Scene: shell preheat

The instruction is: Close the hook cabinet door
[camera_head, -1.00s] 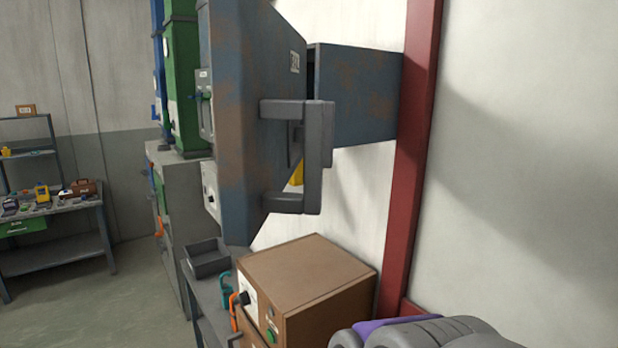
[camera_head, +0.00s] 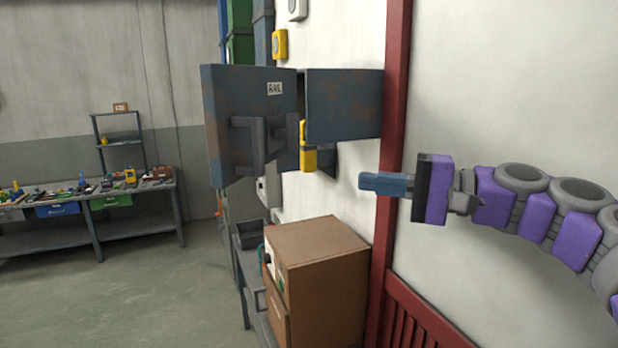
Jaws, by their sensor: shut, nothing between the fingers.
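The hook cabinet (camera_head: 345,103) is a rusty blue-grey box on the white wall, left of a red post. Its door (camera_head: 228,115) stands open, swung out to the left, with a grey bar handle (camera_head: 258,145) and a small white label. A yellow item (camera_head: 308,148) shows below the gap between door and cabinet. My gripper (camera_head: 364,181) has blue-grey fingers that are shut and empty. It points left, to the right of the door and just below the cabinet in the picture, and touches neither as far as I can see.
A brown wooden box (camera_head: 318,258) sits on a grey bench below the cabinet, with a dark tray (camera_head: 252,235) beside it. The red post (camera_head: 395,110) stands behind my gripper. A workbench (camera_head: 90,212) with tools is at the far left. The floor in front is clear.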

